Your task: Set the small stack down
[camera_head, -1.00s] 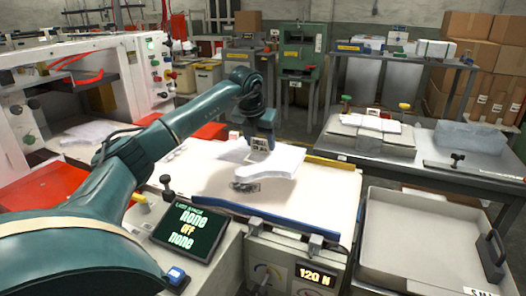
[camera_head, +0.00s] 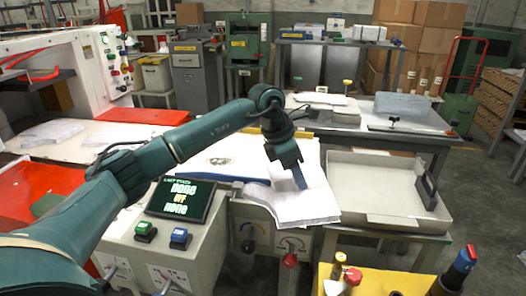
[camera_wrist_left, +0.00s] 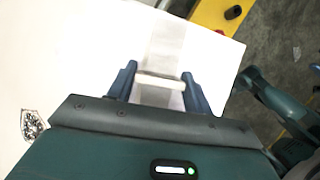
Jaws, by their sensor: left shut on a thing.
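The small stack (camera_head: 308,206) is a thick pad of white sheets with a pale grey band across it. It is at the front right of the machine's table, over the edge and close to the shallow grey tray (camera_head: 375,213). My left gripper (camera_head: 300,184) comes down on it from above. In the left wrist view, my left gripper's blue fingers (camera_wrist_left: 160,88) are shut on the white banded part of the stack (camera_wrist_left: 110,50). I cannot tell whether the stack touches anything below.
A console screen (camera_head: 181,200) and buttons stand front left. A yellow surface with tools (camera_head: 385,280) is at the front right. A back table (camera_head: 410,122) carries paper and a grey block.

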